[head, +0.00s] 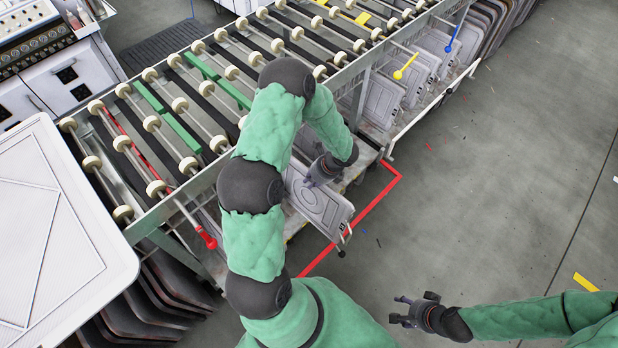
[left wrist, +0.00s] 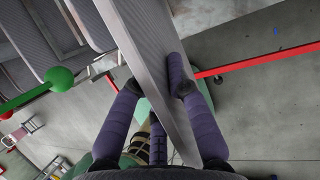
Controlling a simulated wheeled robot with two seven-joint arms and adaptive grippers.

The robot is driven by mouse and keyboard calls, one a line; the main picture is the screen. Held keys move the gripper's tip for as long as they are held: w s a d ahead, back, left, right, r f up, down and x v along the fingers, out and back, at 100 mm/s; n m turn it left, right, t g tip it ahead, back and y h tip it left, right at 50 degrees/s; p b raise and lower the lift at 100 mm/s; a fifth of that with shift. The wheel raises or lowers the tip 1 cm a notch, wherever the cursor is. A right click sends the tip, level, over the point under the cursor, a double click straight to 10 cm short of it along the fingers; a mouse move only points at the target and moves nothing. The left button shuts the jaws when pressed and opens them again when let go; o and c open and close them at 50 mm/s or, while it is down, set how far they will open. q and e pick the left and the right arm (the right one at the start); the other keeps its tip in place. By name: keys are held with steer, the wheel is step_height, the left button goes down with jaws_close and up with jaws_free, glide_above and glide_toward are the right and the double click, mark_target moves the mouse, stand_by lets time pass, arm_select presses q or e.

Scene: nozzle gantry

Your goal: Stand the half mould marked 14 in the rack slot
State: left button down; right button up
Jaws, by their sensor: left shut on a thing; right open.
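A flat grey half mould (head: 326,211) with a raised curved pattern is gripped at its upper edge by my left gripper (head: 322,172). It hangs tilted beside the rack under the roller gantry, above the floor. The rack (head: 398,140) holds several similar grey plates upright. My left arm hides part of the rack, and I cannot tell which slot is free. My right gripper (head: 408,312) is open and empty over the floor.
The roller gantry (head: 190,100) runs above the rack. Levers with a red knob (head: 207,238), a yellow knob (head: 398,74) and a blue knob (head: 449,48) stick out of its side. A red floor line (head: 365,215) passes near the mould. The floor to the right is mostly clear.

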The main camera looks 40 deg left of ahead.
mark_target(336, 203)
arm_select(q)
steer(key=shift+s+d+r, duration=0.1)
steer(key=shift+s+d, duration=0.05)
steer(key=shift+d, duration=5.65)
steer(key=d+p, duration=0.1)
steer(key=d, duration=1.5)
steer(key=shift+s, duration=0.25)
steer(key=w+f+t+b, duration=0.1)
steer(key=w+f+b, duration=0.4)
steer(key=w, duration=0.4)
steer(key=shift+w+a+b, duration=0.3)
steer(key=shift+w+b, duration=0.05)
steer(key=shift+b, duration=0.05)
